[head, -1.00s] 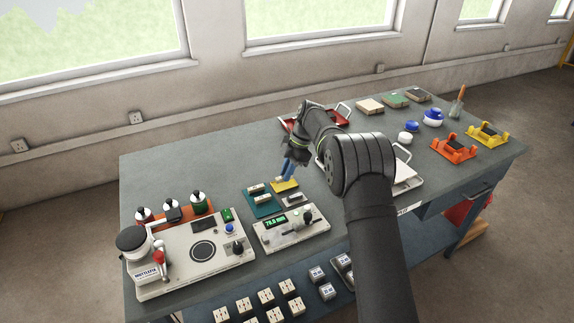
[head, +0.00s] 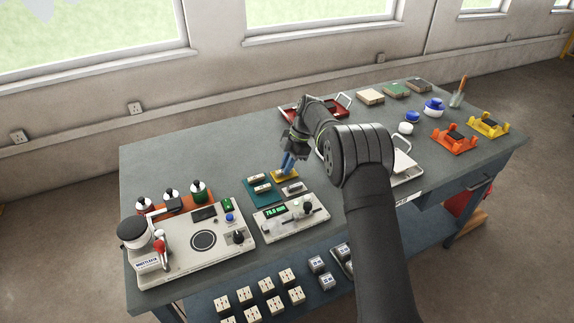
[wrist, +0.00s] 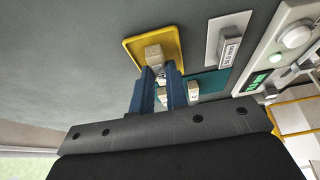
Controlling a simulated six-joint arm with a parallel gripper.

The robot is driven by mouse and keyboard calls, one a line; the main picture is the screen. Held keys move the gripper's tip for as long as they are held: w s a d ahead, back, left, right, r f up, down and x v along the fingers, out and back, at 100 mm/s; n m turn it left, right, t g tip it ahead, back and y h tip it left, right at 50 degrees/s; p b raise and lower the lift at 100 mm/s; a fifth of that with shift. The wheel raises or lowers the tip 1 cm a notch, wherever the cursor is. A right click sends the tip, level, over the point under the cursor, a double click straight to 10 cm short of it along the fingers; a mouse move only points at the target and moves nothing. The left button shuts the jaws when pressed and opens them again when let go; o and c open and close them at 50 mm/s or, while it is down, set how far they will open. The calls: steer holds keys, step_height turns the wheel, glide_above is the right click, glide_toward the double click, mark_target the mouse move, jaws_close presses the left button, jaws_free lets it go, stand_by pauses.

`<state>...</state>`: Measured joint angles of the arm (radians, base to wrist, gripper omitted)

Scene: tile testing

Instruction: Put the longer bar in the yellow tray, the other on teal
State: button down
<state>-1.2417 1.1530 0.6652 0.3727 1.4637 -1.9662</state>
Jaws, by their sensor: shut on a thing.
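My gripper (wrist: 160,72) is shut on a cream bar (wrist: 153,52), whose end shows past the blue fingertips over the yellow tray (wrist: 133,45). I cannot tell whether the bar touches the tray floor. In the head view my gripper (head: 287,168) points down at the yellow tray (head: 295,178). The teal mat (head: 249,192) lies just left of the tray. Two pale bars, one farther back (head: 257,178) and one nearer (head: 262,188), lie on it. In the wrist view the fingers partly hide the teal mat (wrist: 212,84) and its bars.
A labelled grey block (wrist: 230,46) sits on a pale plate beside the tray. A gauge with a green display (head: 290,215) stands in front. A larger test machine (head: 190,250) is at the left. A red tray (head: 330,108) lies behind my arm.

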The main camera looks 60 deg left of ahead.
steer(key=shift+f, duration=0.1)
stand_by(0.4)
steer(key=c, duration=0.9)
jaws_free()
steer(key=shift+c, duration=0.2)
steer(key=shift+r, duration=3)
steer(key=shift+f, duration=0.1)
steer(key=shift+f, duration=2.9)
